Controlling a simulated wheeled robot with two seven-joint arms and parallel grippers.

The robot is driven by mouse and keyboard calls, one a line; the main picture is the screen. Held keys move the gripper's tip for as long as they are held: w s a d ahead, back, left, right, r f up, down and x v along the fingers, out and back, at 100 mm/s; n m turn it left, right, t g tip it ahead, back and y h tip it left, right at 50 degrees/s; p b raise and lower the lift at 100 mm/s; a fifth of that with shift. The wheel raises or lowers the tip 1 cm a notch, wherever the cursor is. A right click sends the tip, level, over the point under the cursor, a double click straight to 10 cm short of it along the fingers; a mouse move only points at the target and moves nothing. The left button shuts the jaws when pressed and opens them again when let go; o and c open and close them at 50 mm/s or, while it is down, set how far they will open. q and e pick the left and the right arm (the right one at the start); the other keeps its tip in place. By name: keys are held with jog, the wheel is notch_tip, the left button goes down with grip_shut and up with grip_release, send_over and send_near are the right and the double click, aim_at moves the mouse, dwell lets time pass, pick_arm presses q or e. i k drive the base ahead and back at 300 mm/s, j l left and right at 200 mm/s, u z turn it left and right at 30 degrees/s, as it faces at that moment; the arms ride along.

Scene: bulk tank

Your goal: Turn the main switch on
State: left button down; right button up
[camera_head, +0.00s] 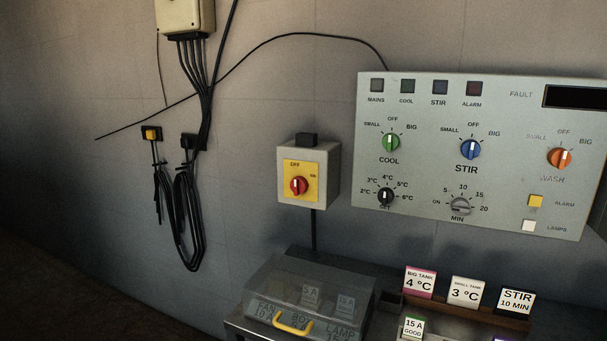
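The main switch (299,186) is a red rotary knob on a yellow plate, on the front of a grey box fixed to the wall. The plate is marked OFF at the top and ON at the right. The knob's pale mark looks upright, toward OFF, though it is small. The MAINS lamp (377,86) on the control panel looks dark. Neither of my grippers shows in the head view.
The control panel (470,125) with several knobs is on the wall at the right. Below stands a clear-lidded fuse box (312,290) with a yellow handle (292,324), beside label cards (420,282). Cables (183,215) hang at the left. The space before the switch is clear.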

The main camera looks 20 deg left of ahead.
aim_at(298, 185)
jog(key=i+j, duration=0.15)
jog(key=j, duration=0.35)
jog(key=i+j+z, duration=0.15)
jog(key=j, duration=0.35)
jog(key=i+j, duration=0.15)
jog(key=j, duration=0.35)
jog(key=i+j+z, duration=0.1)
jog(key=j, duration=0.4)
jog(key=i+j+z, duration=0.1)
jog(key=j, duration=0.45)
